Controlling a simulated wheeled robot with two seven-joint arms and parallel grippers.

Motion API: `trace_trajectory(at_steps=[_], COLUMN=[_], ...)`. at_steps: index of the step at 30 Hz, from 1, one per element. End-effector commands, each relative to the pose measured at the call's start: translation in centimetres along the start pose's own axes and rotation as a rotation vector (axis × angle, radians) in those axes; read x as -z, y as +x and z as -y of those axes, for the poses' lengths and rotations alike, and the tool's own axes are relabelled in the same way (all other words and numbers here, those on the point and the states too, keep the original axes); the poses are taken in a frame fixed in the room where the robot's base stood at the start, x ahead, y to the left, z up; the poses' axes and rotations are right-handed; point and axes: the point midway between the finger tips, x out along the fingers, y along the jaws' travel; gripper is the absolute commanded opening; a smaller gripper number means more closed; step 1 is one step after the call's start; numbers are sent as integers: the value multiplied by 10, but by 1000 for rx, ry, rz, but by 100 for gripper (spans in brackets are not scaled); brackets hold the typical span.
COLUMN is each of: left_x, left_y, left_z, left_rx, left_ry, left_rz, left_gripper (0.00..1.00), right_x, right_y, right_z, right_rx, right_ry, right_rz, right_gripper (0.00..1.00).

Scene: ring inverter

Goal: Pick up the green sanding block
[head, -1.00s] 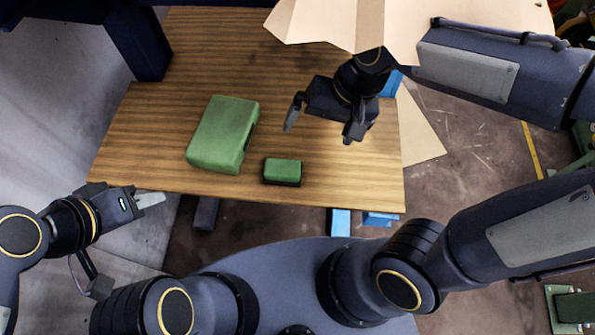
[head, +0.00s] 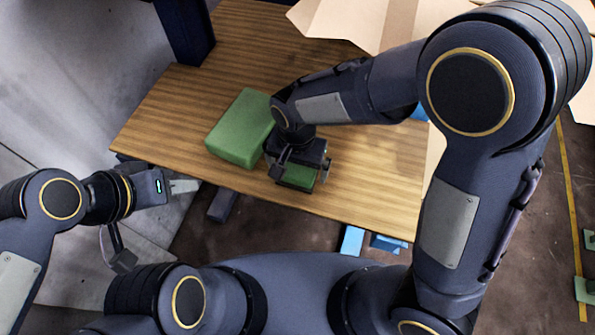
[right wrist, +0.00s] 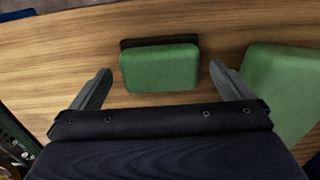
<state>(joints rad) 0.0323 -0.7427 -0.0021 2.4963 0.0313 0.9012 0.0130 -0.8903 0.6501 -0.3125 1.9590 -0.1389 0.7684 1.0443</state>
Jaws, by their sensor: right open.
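The green sanding block (head: 299,177) is a small green block with a dark base, lying on the wooden table near its front edge. In the head view my right gripper (head: 298,178) is over it, partly hiding it. In the right wrist view the block (right wrist: 160,68) lies ahead between the two spread fingers (right wrist: 158,84), with table showing on both sides of it. My right gripper is open and holds nothing. My left gripper (head: 184,186) is off the table's front left edge, away from the block. Whether its fingers are apart is unclear.
A larger green box (head: 241,128) lies left of the block in the head view, close to my right gripper; it shows at the right in the right wrist view (right wrist: 285,95). A cardboard box (head: 350,22) stands at the back. The wooden table (head: 165,125) is clear at left.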

Motion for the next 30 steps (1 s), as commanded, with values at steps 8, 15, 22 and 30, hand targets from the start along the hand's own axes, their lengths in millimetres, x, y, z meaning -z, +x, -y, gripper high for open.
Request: trace_trajectory(at_steps=[8,15,22,30], left_x=[0,0,0,0], left_y=[-1,-1,-1,-1], left_z=[0,0,0,0], left_rx=[0,0,0,0], left_ry=[0,0,0,0], left_rz=[0,0,0,0], left_gripper=[36,36,36,36], right_x=[1,1,1,1], right_y=[20,19,19,18], right_z=[0,0,0,0], right_rx=[0,1,1,2], right_ry=[0,0,0,0], right_rz=[0,0,0,-1], right_gripper=[100,87,57,52])
